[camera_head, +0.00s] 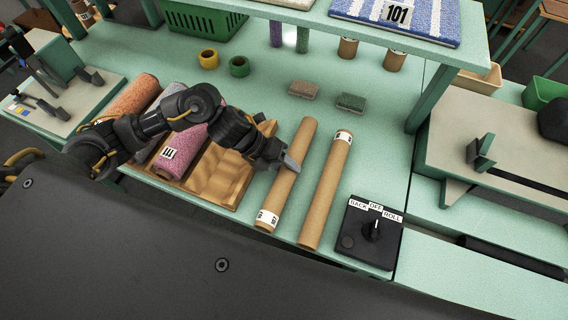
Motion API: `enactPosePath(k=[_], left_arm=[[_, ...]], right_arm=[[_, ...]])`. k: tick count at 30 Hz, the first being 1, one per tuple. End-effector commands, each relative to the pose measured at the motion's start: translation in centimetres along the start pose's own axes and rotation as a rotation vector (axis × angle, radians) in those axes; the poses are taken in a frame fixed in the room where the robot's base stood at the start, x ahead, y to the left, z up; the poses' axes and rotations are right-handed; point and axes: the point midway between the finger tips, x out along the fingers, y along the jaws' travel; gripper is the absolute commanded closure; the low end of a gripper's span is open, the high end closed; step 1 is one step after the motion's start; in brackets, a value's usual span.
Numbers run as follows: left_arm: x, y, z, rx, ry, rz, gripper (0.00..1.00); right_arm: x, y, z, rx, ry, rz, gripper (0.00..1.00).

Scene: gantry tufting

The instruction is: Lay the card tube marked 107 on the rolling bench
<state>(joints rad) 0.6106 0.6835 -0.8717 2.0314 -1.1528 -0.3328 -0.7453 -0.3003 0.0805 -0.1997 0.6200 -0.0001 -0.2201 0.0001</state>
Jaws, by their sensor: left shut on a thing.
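Two brown card tubes lie side by side on the green bench top. The left card tube (277,196) has a white label near its front end, and the right card tube (324,192) has one near its far end. The tube appears at or just above the bench top. A bench (525,165) with green V-shaped supports stands at the right; I cannot tell whether it is the rolling bench. My right gripper is not in view.
A black switch box (365,236) marked BACK, OFF, ROLL sits right of the tubes. A wooden tray (226,172) with carpet rolls lies left. Two brushes (350,102), tape rings (239,66) and a green basket (205,22) are behind. A shelf post (430,98) stands right.

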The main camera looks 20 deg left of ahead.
Motion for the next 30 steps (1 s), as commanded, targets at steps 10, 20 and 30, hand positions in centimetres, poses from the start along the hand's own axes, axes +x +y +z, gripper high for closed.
enactPosePath(k=[10,20,30], left_arm=[[0.0,0.0,0.0,0.0,0.0,0.0,0.41],[0.0,0.4,-0.1,-0.003,0.002,0.008,0.31],[-4.7,0.1,0.1,0.005,-0.006,0.005,0.31]], right_arm=[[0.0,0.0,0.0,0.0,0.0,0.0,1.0],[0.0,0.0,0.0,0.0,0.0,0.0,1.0],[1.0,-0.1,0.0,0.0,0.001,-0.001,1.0]])
